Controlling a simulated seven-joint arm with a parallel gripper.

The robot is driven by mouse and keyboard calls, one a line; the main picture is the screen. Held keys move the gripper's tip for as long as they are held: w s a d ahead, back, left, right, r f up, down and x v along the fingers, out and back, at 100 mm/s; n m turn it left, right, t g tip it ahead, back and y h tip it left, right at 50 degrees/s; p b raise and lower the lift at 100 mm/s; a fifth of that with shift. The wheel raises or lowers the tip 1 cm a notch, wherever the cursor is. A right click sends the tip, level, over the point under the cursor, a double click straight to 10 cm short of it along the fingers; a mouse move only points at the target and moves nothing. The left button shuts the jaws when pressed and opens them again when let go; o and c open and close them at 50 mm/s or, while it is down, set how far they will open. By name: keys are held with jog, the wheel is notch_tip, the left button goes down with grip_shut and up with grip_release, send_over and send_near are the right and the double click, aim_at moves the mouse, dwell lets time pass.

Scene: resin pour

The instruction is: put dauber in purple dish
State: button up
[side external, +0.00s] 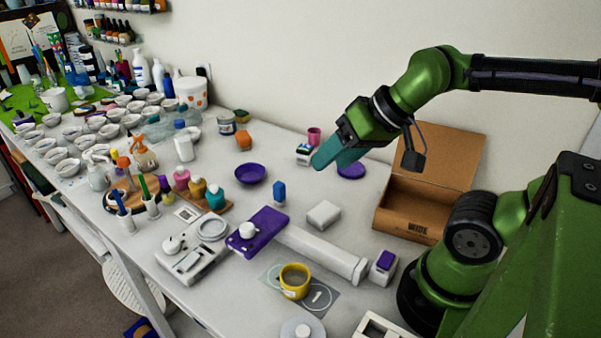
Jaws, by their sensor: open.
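The purple dish (250,174) is a shallow round bowl near the middle of the white table, and it looks empty. I cannot tell for certain which item is the dauber. A small upright blue item (279,193) stands just right of and in front of the dish. A small white block with a purple top (384,264) stands near my arm's base. My gripper (322,158), with teal fingers, is above the table to the right of the dish, with nothing visible in it. Its fingers overlap in this view, so the gap between them is hidden.
A purple disc (352,171) lies partly behind my gripper. A small box (304,154) and pink cup (314,136) are close to the fingers. An open cardboard box (408,212) stands right. A white block (323,214), purple slab (258,232) and yellow cup (294,280) stand in front.

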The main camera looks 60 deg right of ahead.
aim_at(281, 185)
dwell(0.3)
jog(key=w+d+f+h, duration=0.1)
jog(key=w+d+f, duration=0.2)
jog(key=f, duration=0.3)
jog(key=w+d+f+n+h, duration=0.1)
jog(key=w+d+f, duration=0.2)
jog(key=w+f, duration=0.2)
jog(key=w+d+f+n+g, duration=0.1)
jog(key=w+d+f, duration=0.2)
jog(key=f, duration=0.4)
jog(key=shift+w+d+f+h, duration=0.35)
jog(key=shift+w+d+h, duration=0.05)
jog(key=w, duration=0.1)
jog(key=w+a+n+t, duration=0.1)
jog(key=w+r+t, duration=0.1)
jog(key=shift+w+a+n+y, duration=0.15)
jog(key=shift+w+n+y, duration=0.15)
jog(key=shift+w+n, duration=0.1)
jog(key=shift+w+a+r+t, duration=0.15)
jog(key=shift+w+t, duration=0.1)
jog(key=shift+t, duration=0.15)
jog(key=shift+w+f, duration=0.2)
jog(key=shift+w, duration=0.05)
jog(key=shift+x, duration=3.35)
